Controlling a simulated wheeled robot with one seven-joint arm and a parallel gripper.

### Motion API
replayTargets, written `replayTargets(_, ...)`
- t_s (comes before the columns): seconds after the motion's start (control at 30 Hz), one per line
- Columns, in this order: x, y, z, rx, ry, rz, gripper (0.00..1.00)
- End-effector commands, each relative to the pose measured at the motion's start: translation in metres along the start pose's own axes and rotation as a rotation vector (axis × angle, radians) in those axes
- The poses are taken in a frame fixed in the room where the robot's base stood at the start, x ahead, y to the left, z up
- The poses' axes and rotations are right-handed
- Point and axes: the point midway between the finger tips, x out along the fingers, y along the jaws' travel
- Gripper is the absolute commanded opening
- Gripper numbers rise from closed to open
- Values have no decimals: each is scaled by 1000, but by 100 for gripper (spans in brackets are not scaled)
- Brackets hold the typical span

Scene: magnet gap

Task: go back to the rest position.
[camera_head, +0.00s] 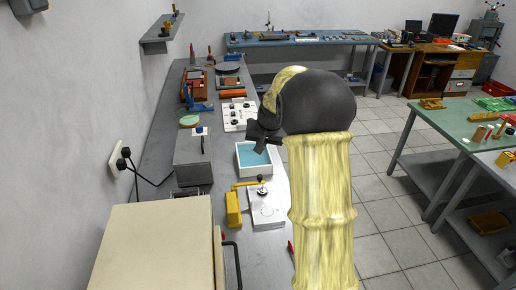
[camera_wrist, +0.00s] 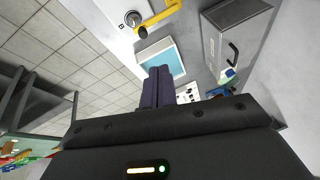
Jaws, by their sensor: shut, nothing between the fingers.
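My gripper (camera_head: 262,138) hangs over the right side of the long grey workbench in the head view, near a white tray with a blue inside. In the wrist view my gripper (camera_wrist: 158,84) is shut, its dark fingers together with nothing between them. The white tray (camera_head: 241,171) is just below and left of the gripper in the head view. It also shows in the wrist view (camera_wrist: 144,54), past the fingertips. My arm, in a pale yellow cover, hides part of the bench's right edge and the floor.
A white plate with a black knob (camera_head: 266,213) and a yellow block (camera_head: 233,209) lie nearer on the bench. A grey box (camera_head: 193,160) stands left of the tray. A beige box (camera_head: 150,250) fills the near left. A green table (camera_head: 462,140) stands right across open tiled floor.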

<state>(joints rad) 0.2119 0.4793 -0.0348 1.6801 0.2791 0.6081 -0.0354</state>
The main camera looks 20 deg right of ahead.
Motion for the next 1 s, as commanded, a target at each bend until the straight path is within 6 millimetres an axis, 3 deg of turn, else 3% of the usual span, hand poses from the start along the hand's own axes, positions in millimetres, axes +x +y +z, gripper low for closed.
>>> replayTargets(0.27,0,-1,3,-3,-2,1,0)
replayTargets(0.43,-8,-6,33,-42,-22,15,0)
replayTargets(0.7,-31,-12,142,-190,-90,54,0)
replayTargets(1.0,-56,3,266,-371,-154,80,0)
